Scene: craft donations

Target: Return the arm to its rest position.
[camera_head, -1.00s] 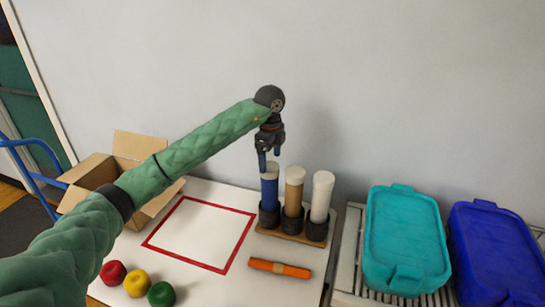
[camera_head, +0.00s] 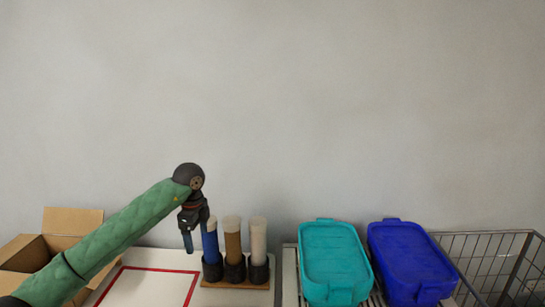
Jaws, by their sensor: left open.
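My left gripper (camera_head: 196,232) hangs at the end of the green padded arm, pointing down, with its blue fingertips apart and nothing seen between them. It is just left of and in front of the blue tube in the picture. The blue tube (camera_head: 210,246), a brown tube (camera_head: 233,242) and a whitish tube (camera_head: 258,243) stand upright in dark cups on a wooden rack (camera_head: 236,284). Whether the gripper touches the blue tube I cannot tell. My right gripper is not in view.
A white table with a red outlined rectangle (camera_head: 158,269) lies below the arm. An open cardboard box (camera_head: 72,221) is at the left. A teal bin (camera_head: 335,262), a blue bin (camera_head: 411,262) and a wire basket (camera_head: 487,250) stand at the right. The wall behind is bare.

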